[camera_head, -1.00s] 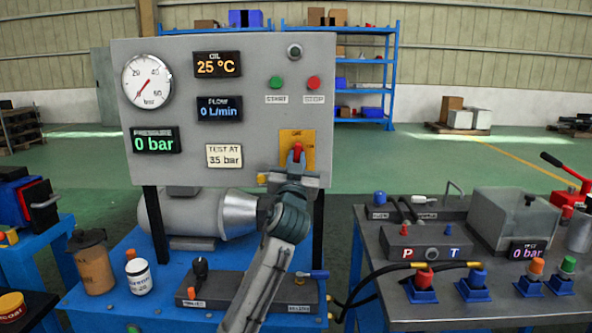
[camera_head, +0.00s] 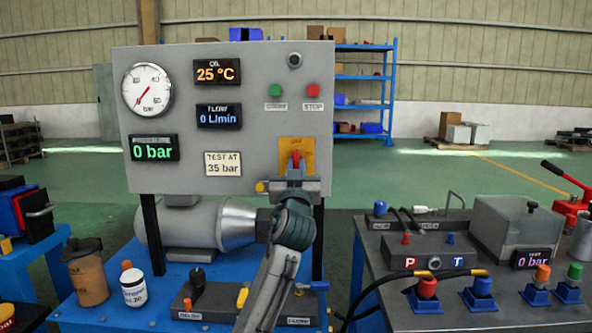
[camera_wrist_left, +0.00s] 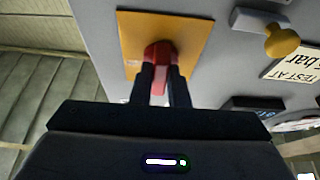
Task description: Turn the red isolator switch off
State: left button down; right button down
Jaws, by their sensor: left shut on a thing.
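The red isolator switch (camera_head: 296,158) sits on a yellow plate (camera_head: 309,146) at the lower right of the grey panel (camera_head: 250,130). Its red handle (camera_wrist_left: 158,56) also shows in the left wrist view, in front of the yellow plate (camera_wrist_left: 192,33). My left gripper (camera_head: 296,170) reaches up to it from below. Its two dark fingers (camera_wrist_left: 161,82) are shut on the red handle, one on each side. The fingers hide part of the handle and the plate's lower part. My right gripper is in neither view.
The panel also bears a gauge (camera_head: 147,89), a green start button (camera_head: 275,90) and a red stop button (camera_head: 313,90). A yellow knob (camera_wrist_left: 281,42) juts out near the gripper.

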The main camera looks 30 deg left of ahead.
pick_arm(q)
jog(key=shift+f, duration=0.1)
jog(key=c, duration=1.4)
grip_release()
